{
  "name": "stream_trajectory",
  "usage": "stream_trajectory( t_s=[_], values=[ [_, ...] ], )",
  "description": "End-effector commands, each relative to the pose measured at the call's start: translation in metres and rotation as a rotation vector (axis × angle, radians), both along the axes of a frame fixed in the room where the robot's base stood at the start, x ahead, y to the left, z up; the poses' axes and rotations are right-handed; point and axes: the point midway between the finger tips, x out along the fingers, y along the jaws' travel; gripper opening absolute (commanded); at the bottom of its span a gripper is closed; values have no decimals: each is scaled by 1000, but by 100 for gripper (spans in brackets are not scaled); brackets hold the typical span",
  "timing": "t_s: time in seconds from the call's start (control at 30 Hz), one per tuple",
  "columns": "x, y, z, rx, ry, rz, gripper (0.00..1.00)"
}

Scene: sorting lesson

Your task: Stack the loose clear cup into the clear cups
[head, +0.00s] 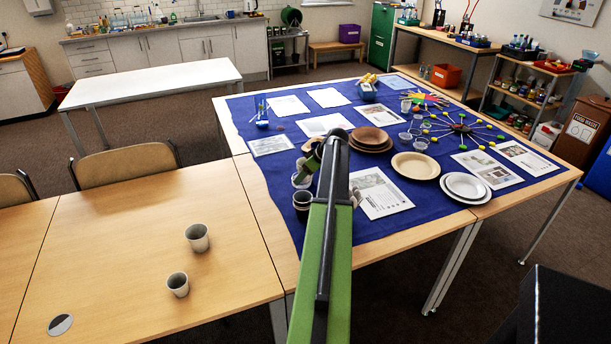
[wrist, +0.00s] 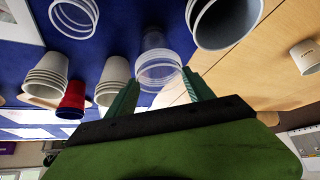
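In the wrist view, clear cups (wrist: 158,70) with several close rims show between the two fingers of my gripper (wrist: 161,78). The fingers stand apart, one on each side; I cannot tell if they touch the cups, or which cup is the loose one. In the head view, clear cups (head: 300,180) stand on the blue cloth just left of my arm, partly hidden by it. My gripper is near them, largely hidden behind my arm. Another pale rimmed stack (wrist: 75,14) is at the wrist view's top left; I cannot tell if it is clear.
Dark cups (head: 301,200) stand close by in the head view. A large grey cup (wrist: 222,24) is near the right finger. A red cup (wrist: 72,99) and pale stacks (wrist: 45,78) are left. Two grey cups (head: 197,237) stand on the bare wooden table (head: 120,260).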

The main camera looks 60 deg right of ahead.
Motion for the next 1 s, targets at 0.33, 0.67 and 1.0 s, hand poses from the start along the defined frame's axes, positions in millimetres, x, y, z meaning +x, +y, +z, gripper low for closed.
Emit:
stream_trajectory(
  t_s=[0.33, 0.67, 1.0],
  values=[
    [0, 1, -1, 2, 4, 2, 82],
    [0, 1, 7, 2, 4, 2, 82],
    [-30, 4, 70, 1, 3, 1, 82]
  ],
)
